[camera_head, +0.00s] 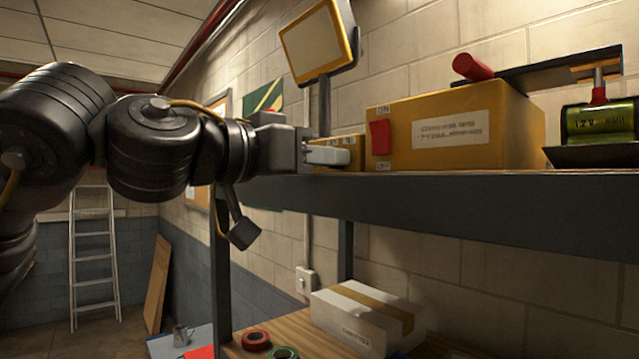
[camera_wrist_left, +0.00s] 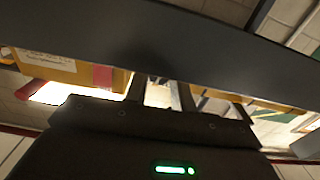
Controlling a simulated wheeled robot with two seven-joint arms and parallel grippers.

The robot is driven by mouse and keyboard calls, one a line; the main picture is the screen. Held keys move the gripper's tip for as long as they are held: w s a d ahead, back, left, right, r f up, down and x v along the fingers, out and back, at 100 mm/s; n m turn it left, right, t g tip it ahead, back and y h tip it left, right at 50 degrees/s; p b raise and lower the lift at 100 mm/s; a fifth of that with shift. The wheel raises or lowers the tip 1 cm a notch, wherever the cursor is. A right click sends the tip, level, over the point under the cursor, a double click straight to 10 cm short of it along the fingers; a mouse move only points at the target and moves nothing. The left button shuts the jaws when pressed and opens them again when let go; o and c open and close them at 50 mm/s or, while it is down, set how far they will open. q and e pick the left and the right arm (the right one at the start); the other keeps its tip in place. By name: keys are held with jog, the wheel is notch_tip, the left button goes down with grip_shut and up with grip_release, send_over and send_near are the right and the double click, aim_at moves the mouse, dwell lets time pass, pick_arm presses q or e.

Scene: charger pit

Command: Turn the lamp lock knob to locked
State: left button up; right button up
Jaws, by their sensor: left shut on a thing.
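The lamp (camera_head: 318,42), a yellow-framed panel on a dark post, stands tilted on the shelf in the head view. My left gripper (camera_head: 328,155) is level at the foot of the post, in front of a small yellow box (camera_head: 352,143). It is shut on the lamp lock knob, which the fingers hide in the head view. In the left wrist view, both fingers (camera_wrist_left: 162,93) show with a pale gap between them; the knob's shape and its turn cannot be made out. My right gripper is not in view.
The dark shelf edge (camera_head: 450,205) runs just below the gripper. Right of it stand a large yellow box (camera_head: 510,125) with a red switch (camera_head: 380,137), and a green 12V battery (camera_head: 600,124). A white carton (camera_head: 345,315) and tape rolls (camera_head: 256,338) lie below.

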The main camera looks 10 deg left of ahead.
pick_arm(q)
jog(key=shift+r, duration=0.2)
jog(key=o, duration=0.7)
jog(key=shift+d+f, duration=0.1)
jog(key=shift+s+f, duration=0.1)
jog(key=b+v, duration=0.6)
jog(key=v, duration=0.4)
jog(key=shift+a, duration=0.3)
jog(key=shift+s, duration=0.1)
